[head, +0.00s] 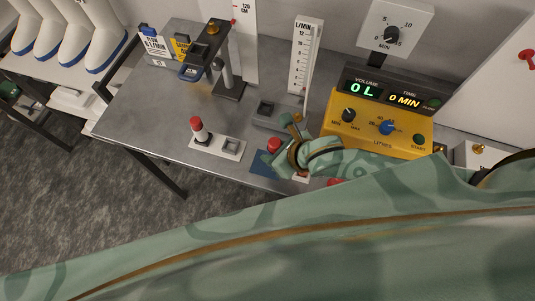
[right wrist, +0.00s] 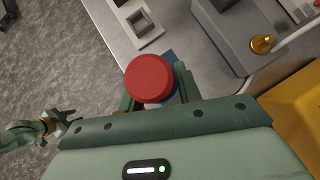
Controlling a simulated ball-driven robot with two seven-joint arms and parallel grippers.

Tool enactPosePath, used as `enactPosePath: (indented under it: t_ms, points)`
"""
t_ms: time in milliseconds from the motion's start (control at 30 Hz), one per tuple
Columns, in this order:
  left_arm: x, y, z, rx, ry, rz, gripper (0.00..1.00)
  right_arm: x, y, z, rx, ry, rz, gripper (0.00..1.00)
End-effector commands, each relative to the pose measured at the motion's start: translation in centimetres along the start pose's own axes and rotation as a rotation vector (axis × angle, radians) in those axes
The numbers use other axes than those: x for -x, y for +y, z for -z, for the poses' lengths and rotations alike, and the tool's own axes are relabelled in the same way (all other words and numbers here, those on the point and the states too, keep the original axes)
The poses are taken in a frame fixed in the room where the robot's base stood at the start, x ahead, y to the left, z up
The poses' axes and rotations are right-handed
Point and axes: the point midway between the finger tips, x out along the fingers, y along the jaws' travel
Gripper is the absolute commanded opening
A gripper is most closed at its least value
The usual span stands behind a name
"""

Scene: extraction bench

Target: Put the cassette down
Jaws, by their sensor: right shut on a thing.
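A cassette with a red cap (head: 274,145) is between the fingers of my right gripper (head: 283,147). In the right wrist view the round red cap (right wrist: 148,78) faces the camera, with green fingers on both sides, and hides most of the cassette's body. The right gripper is shut on it, over or at a blue mat (head: 260,166) on the bench; contact with the mat cannot be told. A second red-capped white cassette (head: 198,130) stands upright in a pale holder to the left. At the left of the right wrist view is what looks like my left gripper (right wrist: 62,120), small and unclear.
A yellow meter box (head: 350,138) stands right of the right gripper. A grey block (head: 266,112) and a flow scale (head: 304,60) are behind it. A dark stand (head: 230,85) is further left. The grey bench top (head: 145,115) is clear at left.

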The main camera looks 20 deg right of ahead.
Motion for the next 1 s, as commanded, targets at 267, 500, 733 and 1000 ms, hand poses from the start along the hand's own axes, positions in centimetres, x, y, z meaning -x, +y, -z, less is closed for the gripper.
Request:
enactPosePath:
  t_ms: [267, 500, 733, 1000]
  points:
    - [-0.8, -0.1, 0.0, 0.001, 0.002, 0.001, 0.36, -3.6, -0.1, 0.0, -0.002, -0.002, 0.000, 0.02]
    - [-1.6, 0.1, -0.5, 0.001, -0.005, 0.000, 0.36, -6.0, -0.1, 2.0, 0.000, 0.000, 0.000, 0.02]
    - [-1.5, 0.1, -0.6, 0.001, -0.007, -0.001, 0.36, -5.9, -0.1, 1.9, 0.001, -0.002, 0.000, 0.02]
    - [-1.6, 0.1, -0.6, 0.001, -0.008, -0.001, 0.36, -6.1, -0.1, 2.1, 0.001, -0.001, 0.000, 0.56]
